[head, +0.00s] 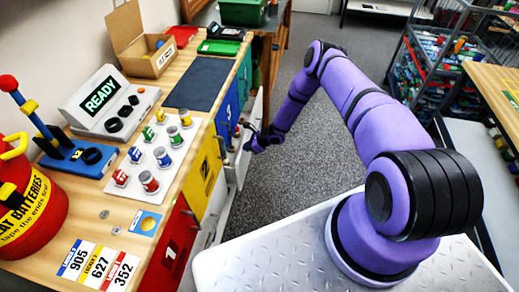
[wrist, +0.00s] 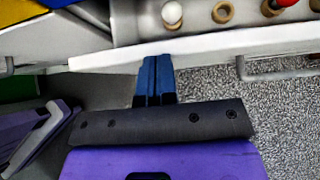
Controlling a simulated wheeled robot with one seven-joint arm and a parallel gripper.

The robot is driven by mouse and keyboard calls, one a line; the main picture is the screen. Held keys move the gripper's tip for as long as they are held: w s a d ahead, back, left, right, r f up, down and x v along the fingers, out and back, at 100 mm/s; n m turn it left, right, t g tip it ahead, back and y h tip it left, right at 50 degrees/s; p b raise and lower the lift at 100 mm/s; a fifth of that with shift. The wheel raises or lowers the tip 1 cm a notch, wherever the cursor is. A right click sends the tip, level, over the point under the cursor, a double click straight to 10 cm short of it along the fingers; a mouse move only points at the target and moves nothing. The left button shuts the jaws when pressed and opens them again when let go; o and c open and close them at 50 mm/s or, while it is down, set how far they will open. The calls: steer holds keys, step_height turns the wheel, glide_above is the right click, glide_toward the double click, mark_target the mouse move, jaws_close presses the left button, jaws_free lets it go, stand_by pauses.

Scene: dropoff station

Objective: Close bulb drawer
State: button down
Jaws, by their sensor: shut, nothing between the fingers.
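The bulb drawer (wrist: 100,58) is pulled open in the wrist view. Its white front edge runs across the upper part of the picture, and bulbs (wrist: 172,14) with round tops and tan bases sit inside in a row. My gripper (wrist: 158,62) has its blue fingers together, with the tips at the outer side of the drawer front. I cannot tell whether they touch it. In the head view my gripper (head: 252,143) is low beside the bench's drawer side, and the arm hides little of the drawers, which show only edge-on.
A grey bar handle (wrist: 275,73) sticks out at the right in the wrist view. The workbench (head: 120,213) at left carries a READY box (head: 105,98), batteries and a cardboard box (head: 150,58). Grey carpet (head: 295,160) is clear beside the drawers. A wire rack (head: 440,65) stands at right.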

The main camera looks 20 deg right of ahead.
steer(key=shift+w+a, duration=0.65)
steer(key=shift+a, duration=0.35)
